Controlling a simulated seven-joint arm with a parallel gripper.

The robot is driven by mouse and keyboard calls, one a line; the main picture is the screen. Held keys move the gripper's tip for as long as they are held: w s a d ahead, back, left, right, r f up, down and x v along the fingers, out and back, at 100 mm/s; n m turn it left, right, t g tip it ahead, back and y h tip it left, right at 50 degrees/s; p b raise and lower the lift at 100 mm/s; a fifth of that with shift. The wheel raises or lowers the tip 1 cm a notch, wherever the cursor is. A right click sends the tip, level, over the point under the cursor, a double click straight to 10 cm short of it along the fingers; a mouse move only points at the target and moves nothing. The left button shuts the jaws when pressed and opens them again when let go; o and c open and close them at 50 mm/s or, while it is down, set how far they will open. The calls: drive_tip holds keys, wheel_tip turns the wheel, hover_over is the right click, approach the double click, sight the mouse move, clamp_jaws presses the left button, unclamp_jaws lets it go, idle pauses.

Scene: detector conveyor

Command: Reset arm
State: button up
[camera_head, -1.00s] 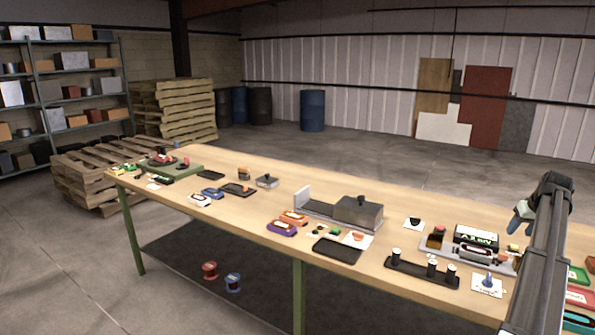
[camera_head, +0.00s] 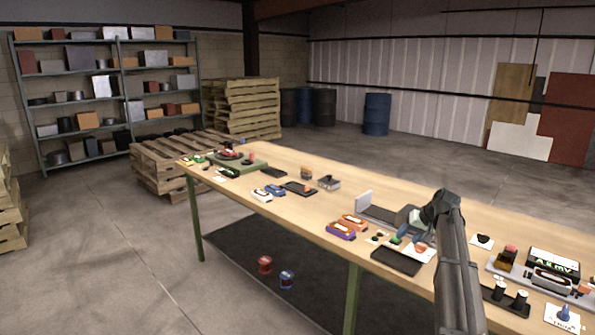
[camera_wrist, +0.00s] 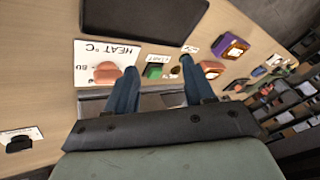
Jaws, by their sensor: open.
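My gripper (camera_head: 405,232) hangs over the workbench (camera_head: 290,205) near the grey machine with an upright plate (camera_head: 364,201), hiding part of it. In the wrist view my gripper (camera_wrist: 158,68) shows two blue fingers spread apart with nothing held between them. Below them are a white "HEAT °C" card (camera_wrist: 88,55) with a red knob (camera_wrist: 106,72) and a green button (camera_wrist: 154,72). A black tray (camera_wrist: 140,20) lies beyond. Whether the fingers touch anything below is hard to tell.
Orange (camera_head: 353,221) and purple (camera_head: 341,232) cases lie left of my arm. A dark rack with black cylinders (camera_head: 520,301) and a boxed station (camera_head: 553,262) stand to the right. The far left bench end holds a green board (camera_head: 247,165). Bare wood lies between these groups.

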drive_tip(key=shift+n+y, duration=0.3)
drive_tip(key=shift+y, duration=0.3)
drive_tip(key=a, duration=0.4)
drive_tip(key=a+f, duration=0.1)
drive_tip(key=a, duration=0.4)
drive_tip(key=w+a+f, duration=0.1)
drive_tip(key=a, duration=0.3)
drive_tip(key=shift+w+a+f, duration=0.1)
drive_tip(key=shift+a, duration=0.05)
drive_tip(key=s+a+f+g+h, duration=0.1)
drive_tip(key=s+a+f+g, duration=0.15)
drive_tip(key=s+f, duration=0.85)
drive_tip(key=s+a+f+g, duration=0.2)
drive_tip(key=s+a+f, duration=0.35)
drive_tip(key=f, duration=0.85)
drive_tip(key=s+a+f+g+h, duration=0.1)
drive_tip(key=s+f+g, duration=0.1)
drive_tip(key=s+f, duration=0.95)
drive_tip(key=s+f+g, duration=0.2)
drive_tip(key=s+f, duration=0.3)
drive_tip(key=s, duration=0.7)
drive_tip(key=s+f+n+g+h, duration=0.1)
drive_tip(key=s+f, duration=0.4)
drive_tip(key=s, duration=0.7)
drive_tip(key=s+f+g+h, duration=0.1)
drive_tip(key=s+f, duration=0.4)
drive_tip(key=s, duration=0.7)
drive_tip(key=shift+s+a+g, duration=0.2)
drive_tip(key=shift+a+g, duration=0.05)
drive_tip(key=shift+g, duration=0.6)
